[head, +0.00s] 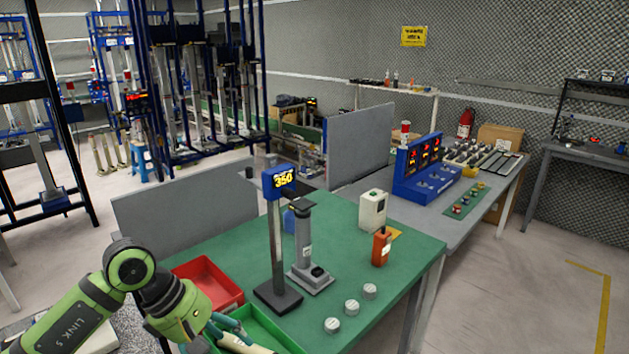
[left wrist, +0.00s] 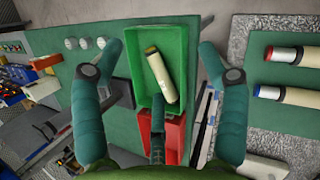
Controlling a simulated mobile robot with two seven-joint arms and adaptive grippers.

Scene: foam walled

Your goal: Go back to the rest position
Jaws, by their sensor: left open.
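My left gripper (left wrist: 160,60) is open in the left wrist view. A cream cylinder with a dark end (left wrist: 161,76) lies tilted inside the green tray (left wrist: 178,28), apart from the fingers. In the head view my left arm comes in from the lower left, and its gripper (head: 222,328) is over the green tray (head: 262,325), partly hiding the cylinder (head: 240,345). My right gripper is in neither view.
A red tray (head: 212,278) adjoins the green one on the green table (head: 345,275). A display post reading 350 (head: 278,240) and a grey stand (head: 305,250) rise close by. Several white round pieces line the front edge. Two more cylinders (left wrist: 290,95) lie to the right in the wrist view.

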